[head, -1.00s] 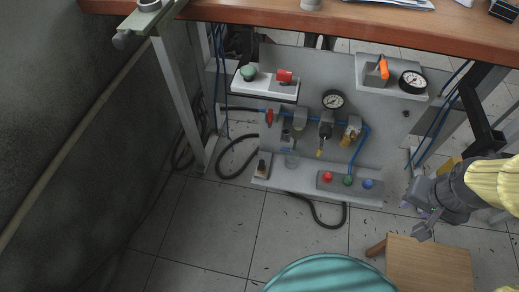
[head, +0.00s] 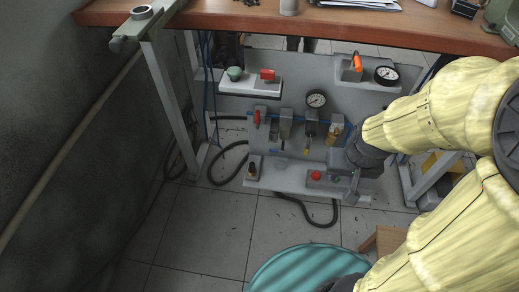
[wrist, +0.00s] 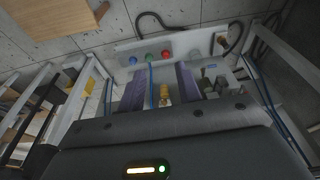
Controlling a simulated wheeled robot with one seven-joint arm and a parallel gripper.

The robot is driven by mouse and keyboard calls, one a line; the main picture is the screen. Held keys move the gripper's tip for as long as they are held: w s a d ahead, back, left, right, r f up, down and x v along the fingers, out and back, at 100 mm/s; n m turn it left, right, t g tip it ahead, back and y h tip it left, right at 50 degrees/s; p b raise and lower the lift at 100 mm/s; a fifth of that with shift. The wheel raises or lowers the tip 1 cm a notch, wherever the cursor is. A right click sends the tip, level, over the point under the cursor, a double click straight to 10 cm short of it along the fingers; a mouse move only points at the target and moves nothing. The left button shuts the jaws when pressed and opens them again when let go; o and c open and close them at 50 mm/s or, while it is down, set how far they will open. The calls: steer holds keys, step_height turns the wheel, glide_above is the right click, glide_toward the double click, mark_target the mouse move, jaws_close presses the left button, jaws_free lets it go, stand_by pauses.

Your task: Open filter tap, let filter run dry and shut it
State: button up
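Under the bench, a grey panel carries a row of pneumatic units: a red-handled valve (head: 257,118), a bowl-shaped unit that looks like the filter (head: 286,124), a gauge (head: 316,99) unit with a small yellow tip (head: 307,148) below, and a brass unit (head: 335,131). A clear cup (head: 281,163) stands below the bowl. My gripper (wrist: 159,88) is open, its two purple fingers apart. A brass-yellow part (wrist: 163,94) shows between them; I cannot tell whether they touch it. In the head view my wrist hides the panel's right side and the fingers are unclear.
A red button (head: 316,175) sits on the lower shelf; blue and green ones show in the wrist view. A black hose (head: 228,165) loops left of the panel. A wooden stool (head: 383,240), a teal round surface (head: 310,270) and the bench top (head: 230,14) surround the workspace.

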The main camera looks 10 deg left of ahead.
steer(key=shift+a, duration=0.1)
steer(key=shift+w, duration=0.1)
steer(key=w+f+t+y+b, duration=0.3)
steer(key=w+f+t, duration=0.1)
steer(key=w+f, duration=1.3)
steer(key=s+a+f+m+t+y+b, duration=0.1)
steer(key=a+f+m+t+y+b, duration=0.1)
steer(key=f+y, duration=0.3)
steer(key=a+f+m+t+y+b, duration=0.2)
steer(key=a+f+m+t+y, duration=0.2)
steer(key=f, duration=0.4)
steer(key=shift+s+a+f+m+t+y, duration=0.2)
steer(key=shift+s+m+t+y, duration=0.2)
steer(key=shift+m+t+y, duration=0.35)
